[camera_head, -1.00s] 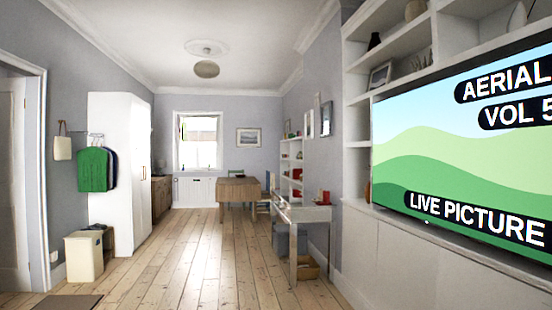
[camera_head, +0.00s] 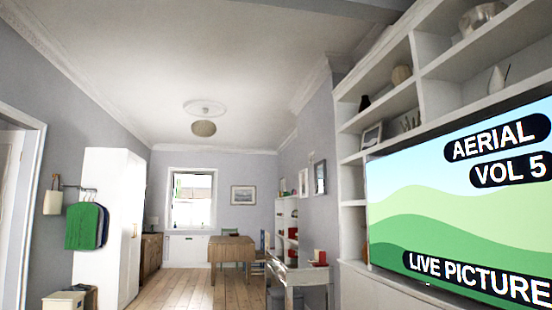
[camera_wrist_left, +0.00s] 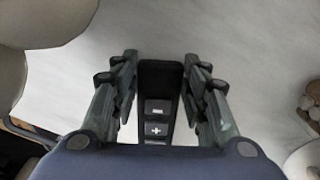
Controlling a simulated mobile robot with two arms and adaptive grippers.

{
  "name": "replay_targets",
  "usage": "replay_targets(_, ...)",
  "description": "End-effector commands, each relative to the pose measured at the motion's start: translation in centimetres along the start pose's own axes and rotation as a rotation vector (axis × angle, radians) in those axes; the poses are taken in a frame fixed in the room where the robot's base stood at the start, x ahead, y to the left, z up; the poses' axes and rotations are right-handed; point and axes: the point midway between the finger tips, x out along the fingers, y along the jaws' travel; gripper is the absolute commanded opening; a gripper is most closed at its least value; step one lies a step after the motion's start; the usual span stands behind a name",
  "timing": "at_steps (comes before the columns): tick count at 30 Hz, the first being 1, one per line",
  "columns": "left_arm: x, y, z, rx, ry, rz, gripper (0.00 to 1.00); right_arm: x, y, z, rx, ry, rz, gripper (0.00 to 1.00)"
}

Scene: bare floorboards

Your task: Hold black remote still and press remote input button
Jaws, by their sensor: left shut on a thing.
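The black remote (camera_wrist_left: 160,82) shows in the left wrist view, between the two fingers of my left gripper (camera_wrist_left: 160,75). The gripper is shut on it. Light buttons with a minus and a plus sign show on its face near the palm; the rest of the remote is hidden by my gripper body. I cannot make out an input button. The television (camera_head: 460,205) at the right of the head view shows green hills with the words AERIAL, VOL 5 and LIVE PICTURE. My right gripper is in neither view.
White shelves (camera_head: 400,100) surround the television on the right. A white wardrobe (camera_head: 108,225) and a rack with a green garment (camera_head: 84,226) stand at the left. A wooden table (camera_head: 232,250) is at the far end, with bare floorboards (camera_head: 175,292) before it.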

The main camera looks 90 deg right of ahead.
Motion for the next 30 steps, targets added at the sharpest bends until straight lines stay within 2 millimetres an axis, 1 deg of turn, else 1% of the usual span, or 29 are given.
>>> replay_targets(2, 0.0, 0.0, 0.0, 0.0, 0.0, 0.0, 0.14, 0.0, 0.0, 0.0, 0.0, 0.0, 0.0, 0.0)
replay_targets(3, 0.0, 0.0, 0.0, 0.0, 0.0, 0.0, 0.48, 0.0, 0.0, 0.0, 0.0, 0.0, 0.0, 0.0)
replay_targets(5, 0.0, 0.0, 0.0, 0.0, 0.0, 0.0, 0.62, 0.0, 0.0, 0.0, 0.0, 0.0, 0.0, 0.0)
replay_targets(6, 0.0, 0.0, 0.0, 0.0, 0.0, 0.0, 0.65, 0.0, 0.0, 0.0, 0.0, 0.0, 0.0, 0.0)
replay_targets(15, 0.0, 0.0, 0.0, 0.0, 0.0, 0.0, 0.65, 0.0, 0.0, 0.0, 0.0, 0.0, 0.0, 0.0)
replay_targets(19, -0.8, -0.1, 0.0, -0.001, 0.0, -0.002, 0.65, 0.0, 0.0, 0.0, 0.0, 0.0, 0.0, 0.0)
replay_targets(23, -3.0, -0.1, 0.1, 0.001, -0.001, -0.005, 0.65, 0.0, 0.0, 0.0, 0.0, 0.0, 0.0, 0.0)
replay_targets(30, -8.2, -0.1, 0.1, 0.001, -0.001, -0.004, 0.65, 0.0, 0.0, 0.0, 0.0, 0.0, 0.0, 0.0)
